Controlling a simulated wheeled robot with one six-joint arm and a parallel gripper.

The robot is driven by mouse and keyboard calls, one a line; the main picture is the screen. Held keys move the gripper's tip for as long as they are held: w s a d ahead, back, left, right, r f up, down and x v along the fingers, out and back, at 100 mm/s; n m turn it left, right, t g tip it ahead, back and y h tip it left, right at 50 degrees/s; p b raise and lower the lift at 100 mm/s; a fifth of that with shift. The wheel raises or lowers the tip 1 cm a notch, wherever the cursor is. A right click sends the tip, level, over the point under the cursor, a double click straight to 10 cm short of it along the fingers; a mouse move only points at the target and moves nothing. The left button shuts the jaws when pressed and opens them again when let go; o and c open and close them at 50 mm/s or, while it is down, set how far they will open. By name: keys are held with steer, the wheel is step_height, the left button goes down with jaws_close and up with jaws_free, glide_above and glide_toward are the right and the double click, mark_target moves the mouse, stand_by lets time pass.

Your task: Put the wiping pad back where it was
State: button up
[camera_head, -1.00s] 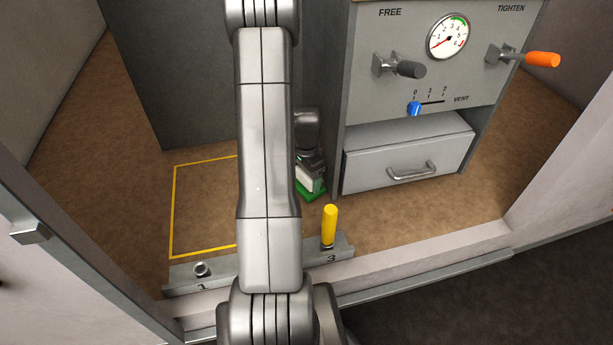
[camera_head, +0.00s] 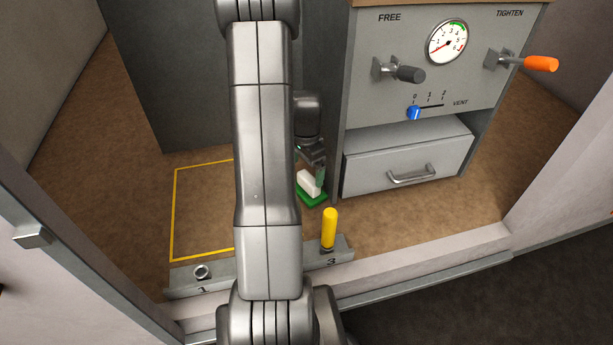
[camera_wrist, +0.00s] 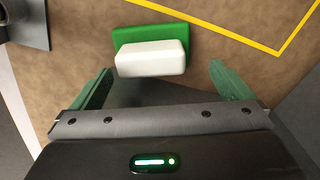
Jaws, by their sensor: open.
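The wiping pad is a white block (camera_wrist: 152,58) on a green base (camera_wrist: 150,34). It lies on the brown floor, outside the yellow outline. In the head view the white block (camera_head: 309,183) and green base (camera_head: 314,200) show just right of my arm, left of the drawer cabinet. My gripper (camera_wrist: 170,82) is open, with a green finger on each side and nothing between them. In the wrist view the pad lies just ahead of the fingertips, and no contact with it shows. In the head view my arm hides part of the gripper.
A yellow-outlined area (camera_head: 174,215) lies on the floor to the left, partly hidden by my arm. A grey rail (camera_head: 340,253) marked 1 and 3 holds a yellow peg (camera_head: 329,229). The drawer (camera_head: 405,165) is shut, under a panel with a gauge (camera_head: 448,42) and levers.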

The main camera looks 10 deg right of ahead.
mark_target(306, 175)
step_height(306, 175, up, 7)
steer(key=shift+f, duration=0.15)
